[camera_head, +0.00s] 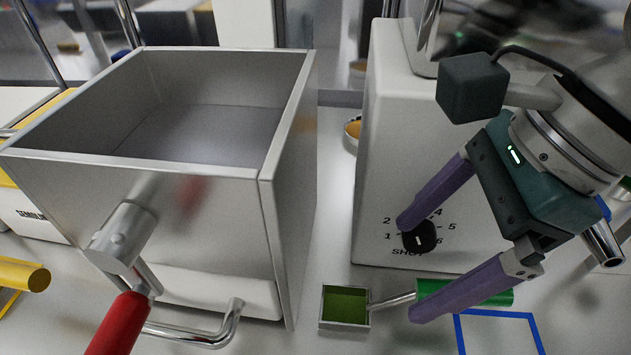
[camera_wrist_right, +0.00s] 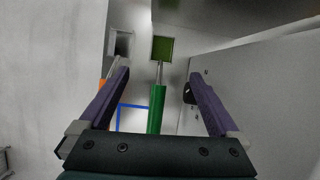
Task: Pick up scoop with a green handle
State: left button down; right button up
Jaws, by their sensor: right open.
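The scoop with a green handle (camera_head: 433,290) lies on the counter in front of the white machine. Its square pan (camera_head: 345,307) looks green inside and points left in the head view. In the right wrist view the green handle (camera_wrist_right: 157,108) runs between my two fingers, with the pan (camera_wrist_right: 162,48) beyond them. My right gripper (camera_head: 406,272) is open, with purple fingers, above the scoop. One finger covers part of the handle in the head view. I cannot tell how far above the handle the fingers are. My left gripper is not in view.
A large open metal box (camera_head: 220,215) stands left of the scoop. The white machine (camera_head: 385,150) with a black dial (camera_head: 419,237) is close behind the right gripper. A blue outlined square (camera_head: 500,316) marks the counter. A red handle (camera_head: 118,325) juts at front left.

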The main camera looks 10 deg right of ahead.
jog(key=shift+w+f, duration=0.25)
jog(key=shift+f, duration=0.25)
jog(key=b, duration=0.2)
send_near(347, 312)
jog(key=shift+a+f+m, duration=0.3)
jog(key=shift+a, duration=0.05)
jog(key=b+x, duration=0.1)
jog(key=x, duration=0.4)
jog(key=shift+d+f, duration=0.1)
jog(key=shift+f, duration=0.2)
jog(key=c, duration=0.7)
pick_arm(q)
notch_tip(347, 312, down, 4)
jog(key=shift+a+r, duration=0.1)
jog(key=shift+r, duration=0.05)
pick_arm(e)
jog(key=c, duration=0.8)
